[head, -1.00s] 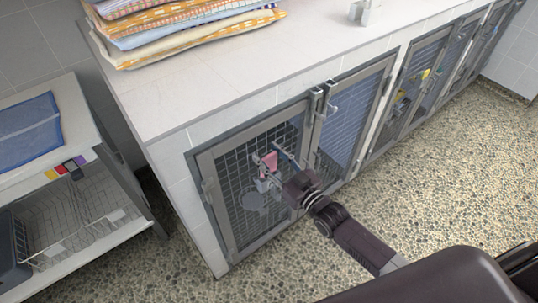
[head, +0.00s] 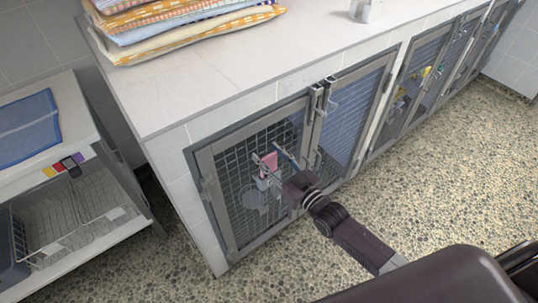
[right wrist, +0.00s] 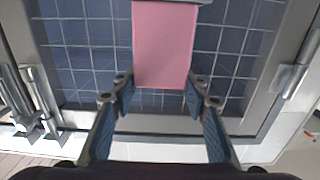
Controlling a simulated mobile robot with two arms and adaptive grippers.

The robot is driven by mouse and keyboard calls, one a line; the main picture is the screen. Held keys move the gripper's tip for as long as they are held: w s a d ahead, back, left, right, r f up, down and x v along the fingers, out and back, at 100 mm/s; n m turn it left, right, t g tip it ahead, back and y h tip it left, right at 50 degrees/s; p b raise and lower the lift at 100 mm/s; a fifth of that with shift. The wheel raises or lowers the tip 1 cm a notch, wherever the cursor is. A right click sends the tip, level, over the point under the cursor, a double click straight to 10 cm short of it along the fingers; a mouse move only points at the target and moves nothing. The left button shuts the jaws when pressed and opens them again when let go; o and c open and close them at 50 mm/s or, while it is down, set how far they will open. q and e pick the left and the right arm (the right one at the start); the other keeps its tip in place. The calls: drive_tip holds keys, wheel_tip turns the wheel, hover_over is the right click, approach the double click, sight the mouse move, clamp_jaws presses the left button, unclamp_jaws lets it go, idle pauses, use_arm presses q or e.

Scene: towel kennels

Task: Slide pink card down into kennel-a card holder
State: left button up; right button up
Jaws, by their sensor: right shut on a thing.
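The pink card (head: 269,162) stands in front of the mesh door of the nearest kennel (head: 228,172). My right gripper (head: 270,160) is shut on the card by its side edges. In the right wrist view the card (right wrist: 165,45) sits between the fingers (right wrist: 160,90), its far end at the top of the picture. A small pale card holder (head: 262,184) shows just below the card on the door. A grey edge at the card's far end in the wrist view may be this holder. How far the card is inside it, I cannot tell. My left gripper is not in view.
Metal door latches (head: 318,105) stick out right of the card. A tiled counter (head: 215,85) with folded towels (head: 190,28) lies above. A cart (head: 75,190) with a wire basket and coloured cards (head: 62,165) stands left. The pebbled floor (head: 440,175) at right is free.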

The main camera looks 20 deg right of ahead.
sight(270, 165)
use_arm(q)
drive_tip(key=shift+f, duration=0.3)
use_arm(e)
drive_tip(key=shift+f, duration=0.4)
use_arm(q)
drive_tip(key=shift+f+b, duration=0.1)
drive_tip(key=shift+b, duration=0.2)
use_arm(e)
drive_tip(key=shift+f, duration=0.1)
drive_tip(key=shift+f, duration=0.2)
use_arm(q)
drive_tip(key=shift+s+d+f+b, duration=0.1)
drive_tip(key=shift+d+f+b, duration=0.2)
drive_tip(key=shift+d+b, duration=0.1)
use_arm(e)
drive_tip(key=shift+f, duration=0.2)
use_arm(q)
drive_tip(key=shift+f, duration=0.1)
use_arm(e)
drive_tip(key=shift+f, duration=0.15)
